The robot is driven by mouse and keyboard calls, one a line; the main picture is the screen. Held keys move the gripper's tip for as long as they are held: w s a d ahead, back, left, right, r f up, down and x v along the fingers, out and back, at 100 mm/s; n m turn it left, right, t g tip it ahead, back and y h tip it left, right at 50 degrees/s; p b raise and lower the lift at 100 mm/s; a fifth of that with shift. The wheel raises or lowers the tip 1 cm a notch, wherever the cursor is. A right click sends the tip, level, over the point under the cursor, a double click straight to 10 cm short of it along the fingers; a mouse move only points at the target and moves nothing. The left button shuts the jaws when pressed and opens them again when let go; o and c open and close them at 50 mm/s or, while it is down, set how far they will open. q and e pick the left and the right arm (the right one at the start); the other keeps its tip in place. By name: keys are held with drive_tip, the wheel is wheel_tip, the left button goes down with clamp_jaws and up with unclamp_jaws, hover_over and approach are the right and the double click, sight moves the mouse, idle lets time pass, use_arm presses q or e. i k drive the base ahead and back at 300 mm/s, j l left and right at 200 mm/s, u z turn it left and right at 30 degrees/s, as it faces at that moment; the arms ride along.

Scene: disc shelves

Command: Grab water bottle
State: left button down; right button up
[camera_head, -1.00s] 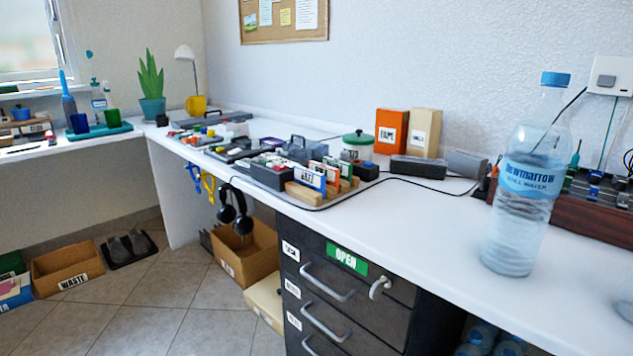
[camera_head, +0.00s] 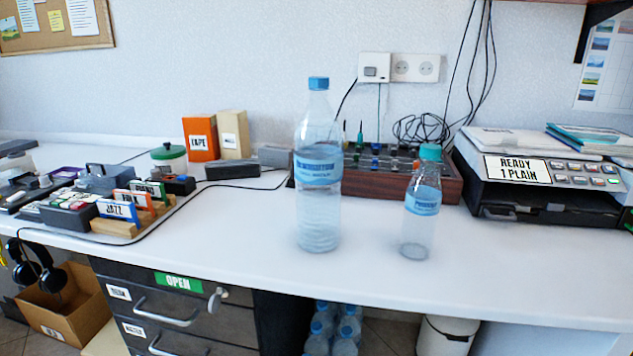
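A large clear water bottle (camera_head: 318,200) with a blue cap and blue label stands upright on the white desk (camera_head: 240,232), near the middle of the view. A smaller clear bottle (camera_head: 421,203) with a teal cap and blue label stands upright to its right, apart from it. Several more bottles (camera_head: 334,330) with blue caps are under the desk, partly cut off by the lower edge of the view. Neither of my grippers shows in the head view.
A wooden rack (camera_head: 380,178) with small tools is behind the bottles. A black printer (camera_head: 545,180) stands at the right. A disc tray (camera_head: 120,225), an orange box (camera_head: 201,139) and a dark drawer unit (camera_head: 170,305) are to the left. The desk front is clear.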

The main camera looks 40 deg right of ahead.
sight(318, 136)
drive_tip(key=i+j+z, duration=0.1)
drive_tip(key=z, duration=0.35)
drive_tip(key=i+j+z, duration=0.1)
drive_tip(key=z, duration=0.3)
drive_tip(key=i+j+z, duration=0.1)
drive_tip(key=z, duration=0.35)
drive_tip(key=j, duration=0.1)
